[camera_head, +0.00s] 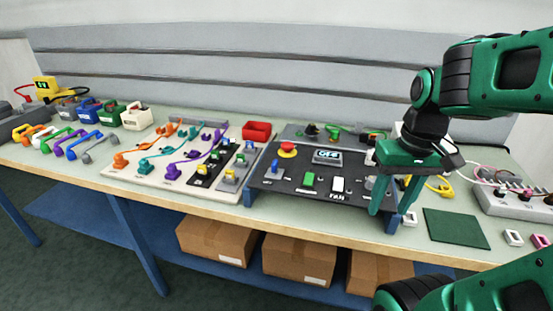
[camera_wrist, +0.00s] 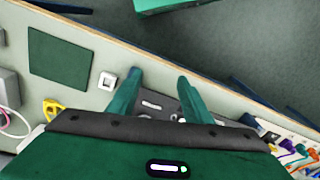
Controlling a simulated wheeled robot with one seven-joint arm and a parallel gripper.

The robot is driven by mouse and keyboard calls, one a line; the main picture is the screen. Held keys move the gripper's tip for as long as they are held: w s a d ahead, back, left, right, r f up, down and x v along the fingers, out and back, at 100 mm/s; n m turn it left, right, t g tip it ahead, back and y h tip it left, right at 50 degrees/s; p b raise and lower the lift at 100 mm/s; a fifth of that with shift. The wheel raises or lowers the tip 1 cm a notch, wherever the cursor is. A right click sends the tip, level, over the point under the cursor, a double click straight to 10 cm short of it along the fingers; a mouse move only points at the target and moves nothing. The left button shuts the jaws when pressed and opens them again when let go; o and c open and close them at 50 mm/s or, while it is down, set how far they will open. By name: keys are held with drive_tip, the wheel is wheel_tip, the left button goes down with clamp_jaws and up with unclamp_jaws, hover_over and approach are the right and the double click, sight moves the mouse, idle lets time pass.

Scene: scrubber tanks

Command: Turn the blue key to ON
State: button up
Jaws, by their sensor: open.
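A black control panel (camera_head: 312,188) sits tilted on the bench. A small blue knob-like part (camera_head: 275,165), which looks like the blue key, stands on a light plate at the panel's left side. Its exact angle is too small to read. My gripper (camera_head: 388,208) hangs fingers down at the panel's right end, well to the right of that blue part. It is open and empty. In the wrist view, my gripper (camera_wrist: 160,78) has its two green fingers apart, with a grey surface bearing pale markings between and beyond them. Another small bluish part beside my left finger is mostly hidden.
The panel also carries a red button (camera_head: 287,149), a display (camera_head: 327,157), a green switch (camera_head: 309,181) and a white switch (camera_head: 337,185). A red bin (camera_head: 257,131) stands behind left. A green mat (camera_head: 456,228) lies right. Boxes (camera_head: 299,258) stand below.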

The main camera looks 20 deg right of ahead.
drive_tip(key=w+a+r+n+t+y, duration=0.1)
drive_tip(key=w+a+r+n, duration=0.25)
drive_tip(key=w, duration=0.45)
drive_tip(key=w+a+r+n, duration=0.25)
drive_tip(key=w+n, duration=0.25)
drive_tip(key=w, duration=0.3)
drive_tip(key=n+t+y, duration=0.1)
drive_tip(key=n+y, duration=0.1)
drive_tip(key=n, duration=0.5)
approach(276, 162)
drive_tip(key=shift+m, duration=0.35)
drive_tip(key=x, duration=0.9)
drive_tip(key=shift+w, duration=0.1)
drive_tip(key=c, duration=1.1)
drive_tip(key=shift+o, duration=0.2)
